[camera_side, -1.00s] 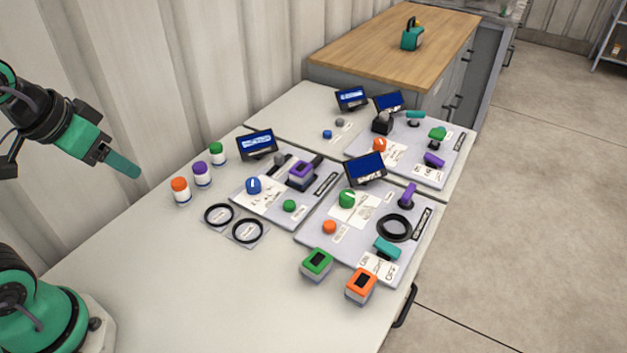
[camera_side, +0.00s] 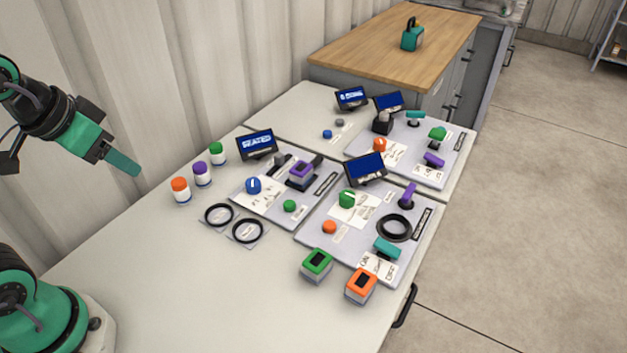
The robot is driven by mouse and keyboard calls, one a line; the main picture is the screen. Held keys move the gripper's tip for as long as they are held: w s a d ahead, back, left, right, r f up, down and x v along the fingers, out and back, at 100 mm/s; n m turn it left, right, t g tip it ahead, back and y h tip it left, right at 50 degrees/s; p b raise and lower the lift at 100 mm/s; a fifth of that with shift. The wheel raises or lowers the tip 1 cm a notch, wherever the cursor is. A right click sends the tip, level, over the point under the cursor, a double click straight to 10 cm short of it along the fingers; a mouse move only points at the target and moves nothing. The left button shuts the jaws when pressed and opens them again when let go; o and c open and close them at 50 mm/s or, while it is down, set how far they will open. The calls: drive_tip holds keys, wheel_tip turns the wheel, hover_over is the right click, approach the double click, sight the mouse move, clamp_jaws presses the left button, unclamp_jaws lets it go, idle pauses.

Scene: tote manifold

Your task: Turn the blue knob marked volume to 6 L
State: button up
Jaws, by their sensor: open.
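The blue knob (camera_side: 253,185) stands on the left grey panel (camera_side: 268,208), over a white label with marks too small to read. A light pointer mark shows on the knob's face, pointing roughly up in the picture. The small screen (camera_side: 257,144) behind it shows blurred light text on blue. My gripper (camera_side: 122,163) is open and empty in the air at the upper left, well left of the knob and apart from everything on the table. Only one teal finger shows clearly; the other is hidden.
Orange, purple and green-capped jars (camera_side: 202,174) stand left of the panel. Two black rings (camera_side: 233,224) lie before it. A purple-topped block (camera_side: 301,173) and green button (camera_side: 289,206) are near the knob. Other panels lie right and behind. The table's near left (camera_side: 170,280) is clear.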

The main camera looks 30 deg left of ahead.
drive_tip(key=w+m+g, duration=0.1)
drive_tip(key=w+m, duration=0.6)
drive_tip(key=m+g, duration=0.5)
drive_tip(key=m, duration=1.4)
approach(253, 181)
drive_tip(key=shift+s+f, duration=0.2)
drive_tip(key=shift+s, duration=0.15)
drive_tip(key=shift+w+f+m, duration=0.15)
drive_tip(key=shift+f+m, duration=0.15)
drive_tip(key=shift+f, duration=0.15)
drive_tip(key=shift+f, duration=3.75)
drive_tip(key=c, duration=1)
